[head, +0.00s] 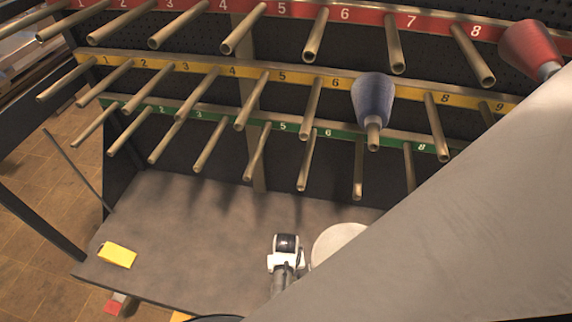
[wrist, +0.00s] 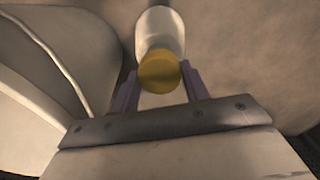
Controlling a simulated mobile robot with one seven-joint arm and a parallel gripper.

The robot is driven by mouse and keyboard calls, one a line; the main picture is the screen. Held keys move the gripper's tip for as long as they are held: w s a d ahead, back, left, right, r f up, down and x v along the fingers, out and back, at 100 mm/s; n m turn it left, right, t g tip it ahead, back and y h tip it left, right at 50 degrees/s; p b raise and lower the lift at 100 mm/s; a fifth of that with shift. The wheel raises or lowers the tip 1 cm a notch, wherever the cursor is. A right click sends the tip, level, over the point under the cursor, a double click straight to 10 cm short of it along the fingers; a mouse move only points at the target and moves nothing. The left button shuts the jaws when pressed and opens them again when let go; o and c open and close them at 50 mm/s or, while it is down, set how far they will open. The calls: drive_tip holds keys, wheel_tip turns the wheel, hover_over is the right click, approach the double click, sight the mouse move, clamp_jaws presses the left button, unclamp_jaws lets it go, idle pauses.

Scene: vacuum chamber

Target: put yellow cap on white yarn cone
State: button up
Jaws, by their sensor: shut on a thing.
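In the wrist view, my gripper (wrist: 160,80) is shut on the yellow cap (wrist: 159,71), which sits between its two purple fingers. A white body (wrist: 160,30), which looks like the white yarn cone, lies directly beyond the cap and in line with it. In the head view I cannot make out my fingers, the cap or the white cone clearly.
A peg rack has red (head: 250,8), yellow (head: 215,68) and green (head: 235,121) numbered rows. A blue cone (head: 373,97) and a red cone (head: 530,45) hang on pegs. A yellow block (head: 117,254) lies on the grey table (head: 190,225). A dark-and-white device (head: 286,245) shows near its front.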

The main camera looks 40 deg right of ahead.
drive_tip(key=shift+f+b, duration=0.65)
drive_tip(key=shift+f, duration=0.8)
drive_tip(key=o, duration=1)
drive_tip(key=shift+o, duration=0.2)
wheel_tip(320, 180, up, 14)
drive_tip(key=b, duration=0.1)
